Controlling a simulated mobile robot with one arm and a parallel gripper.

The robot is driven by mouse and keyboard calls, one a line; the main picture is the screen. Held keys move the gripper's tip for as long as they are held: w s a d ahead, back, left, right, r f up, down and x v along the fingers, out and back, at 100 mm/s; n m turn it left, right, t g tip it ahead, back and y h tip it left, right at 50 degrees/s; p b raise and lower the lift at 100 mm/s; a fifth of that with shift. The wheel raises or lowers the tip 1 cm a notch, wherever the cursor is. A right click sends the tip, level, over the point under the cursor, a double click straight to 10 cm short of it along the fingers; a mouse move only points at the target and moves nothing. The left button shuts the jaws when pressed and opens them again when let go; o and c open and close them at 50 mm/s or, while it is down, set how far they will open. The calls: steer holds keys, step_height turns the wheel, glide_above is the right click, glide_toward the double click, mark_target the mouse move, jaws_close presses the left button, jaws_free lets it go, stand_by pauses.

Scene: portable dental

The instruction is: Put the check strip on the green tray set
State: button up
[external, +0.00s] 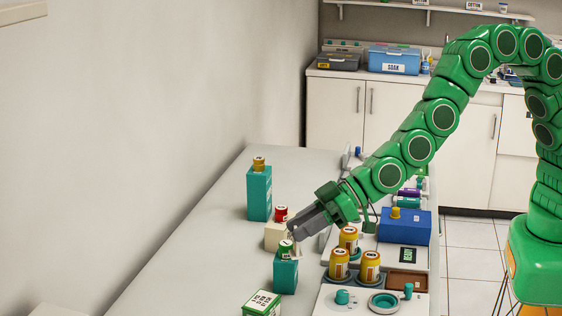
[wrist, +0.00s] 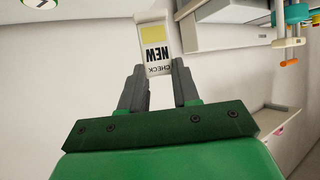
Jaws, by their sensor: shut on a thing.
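My gripper (external: 298,228) is low over the left part of the counter, pointing down and left. In the wrist view my gripper (wrist: 157,78) is shut on the check strip (wrist: 157,50), a white card with a yellow square and the words NEW and CHECK. The strip stands out beyond the fingertips. In the external view the strip is too small to make out surely. Just below the gripper stands a teal box (external: 285,277) with a green-banded roll (external: 286,251) on top. A green-and-white box (external: 262,303) lies nearer the front. I cannot tell which is the green tray set.
A cream box (external: 274,238) with a red-banded roll stands close behind the gripper. A taller teal box (external: 259,195) with an orange-banded roll is farther back. Orange jars (external: 339,264) and a blue box (external: 404,227) stand right. The counter's left strip (external: 190,240) is clear.

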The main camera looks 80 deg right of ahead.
steer(key=shift+s+d+f+x, duration=0.15)
steer(key=shift+f+x, duration=0.2)
steer(key=shift+x, duration=1.3)
steer(key=shift+s+d+f+x, duration=0.1)
steer(key=shift+s+f+x, duration=0.2)
steer(key=shift+x, duration=1.4)
steer(key=shift+s+d+f+x, duration=0.1)
steer(key=shift+f+x, duration=0.3)
steer(key=shift+x, duration=1.25)
steer(key=shift+f, duration=1.55)
steer(key=o, duration=1)
steer(key=shift+f, duration=0.1)
steer(key=shift+v, duration=6)
